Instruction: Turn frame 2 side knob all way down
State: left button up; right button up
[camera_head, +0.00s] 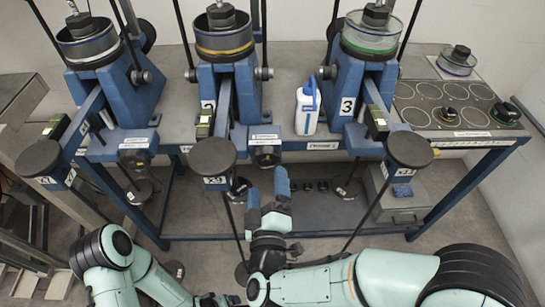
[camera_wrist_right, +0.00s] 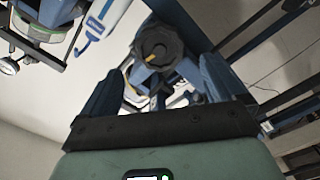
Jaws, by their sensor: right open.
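Frame 2 (camera_head: 227,90) is the blue lever frame in the middle, marked with a 2. Its side knob (camera_head: 266,157) is black and sits on a small blue box right of the lever's round black end plate (camera_head: 212,157). In the right wrist view a black lobed knob with a yellow mark (camera_wrist_right: 158,45) lies ahead, between the fingertips in the picture. My right gripper (camera_head: 268,191) is open and empty, below the knob in the head view and apart from it. Its blue fingers also show in the wrist view (camera_wrist_right: 160,88).
Frame 1 (camera_head: 115,80) stands left and frame 3 (camera_head: 362,85) right, each with its own lever. A white and blue bottle (camera_head: 307,112) stands between frames 2 and 3. Weights rest on a panel (camera_head: 420,108) at right. Blue table legs and thin rods stand below.

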aim_at(266, 162)
jog(key=w+b, duration=0.2)
jog(key=w, duration=0.6)
jog(key=shift+f, duration=0.15)
jog(key=shift+w, duration=0.2)
jog(key=shift+c, duration=0.9)
pick_arm(q)
jog(key=shift+t+y, duration=0.3)
jog(key=shift+t, duration=0.2)
jog(key=w, duration=0.1)
jog(key=w+a+f, duration=0.1)
jog(key=w+f, duration=0.1)
jog(key=shift+w+a+f, duration=0.2)
jog(key=shift+w+a, duration=0.05)
jog(key=shift+a, duration=0.15)
pick_arm(e)
jog(key=c, duration=1.1)
jog(key=shift+c, duration=0.2)
